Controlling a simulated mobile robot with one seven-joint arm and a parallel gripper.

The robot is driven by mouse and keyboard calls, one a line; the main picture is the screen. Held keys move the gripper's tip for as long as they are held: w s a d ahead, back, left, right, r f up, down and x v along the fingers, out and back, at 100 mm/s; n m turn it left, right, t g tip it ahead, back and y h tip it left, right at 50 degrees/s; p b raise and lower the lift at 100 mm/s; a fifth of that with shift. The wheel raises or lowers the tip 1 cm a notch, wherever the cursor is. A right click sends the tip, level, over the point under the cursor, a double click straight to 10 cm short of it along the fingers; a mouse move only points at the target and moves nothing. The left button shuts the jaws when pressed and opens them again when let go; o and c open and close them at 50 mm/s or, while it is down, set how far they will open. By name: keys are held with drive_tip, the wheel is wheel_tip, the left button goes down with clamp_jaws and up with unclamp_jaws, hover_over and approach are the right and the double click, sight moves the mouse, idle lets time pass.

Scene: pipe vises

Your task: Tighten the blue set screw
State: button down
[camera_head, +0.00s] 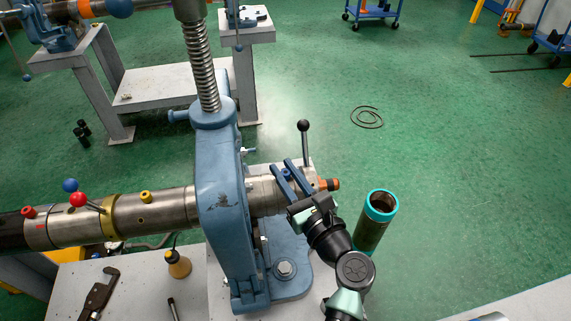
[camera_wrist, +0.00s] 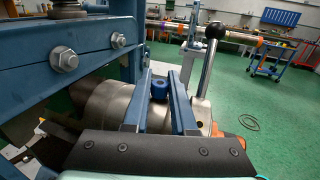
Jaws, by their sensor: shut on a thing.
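The blue set screw (camera_wrist: 159,90) stands on top of a metal collar on the pipe, between the two blue fingers of my gripper (camera_wrist: 159,80) in the wrist view. In the head view my gripper (camera_head: 284,168) is over the right end of the pipe, just right of the blue vise (camera_head: 222,190). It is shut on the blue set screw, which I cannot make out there. Red (camera_head: 28,212) and yellow (camera_head: 146,196) set screws sit further left on the pipe (camera_head: 165,210).
A lever with a black ball knob (camera_head: 304,126) rises close behind my gripper. An orange fitting (camera_head: 330,184) is at the pipe end, and a teal-rimmed cylinder (camera_head: 370,232) stands to the right. A yellow bottle (camera_head: 178,265) and tools lie on the bench. The green floor behind is mostly open.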

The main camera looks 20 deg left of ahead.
sight(286, 172)
drive_tip(key=m+t+h+p, duration=0.3)
drive_tip(key=shift+s+r, duration=0.1)
drive_tip(key=shift+r, duration=0.05)
drive_tip(key=shift+m+t+h+p, duration=0.3)
drive_tip(key=shift+m+t+h, duration=0.4)
drive_tip(key=shift+h, duration=0.45)
drive_tip(key=shift+m+t+h+p, duration=0.3)
drive_tip(key=shift+m+t+h, duration=0.2)
drive_tip(key=shift+m+h, duration=0.5)
drive_tip(key=shift+h, duration=0.45)
drive_tip(key=c, duration=0.7)
unclamp_jaws()
drive_tip(key=shift+c, duration=0.2)
wheel_tip(286, 172, up, 10)
drive_tip(key=p, duration=1)
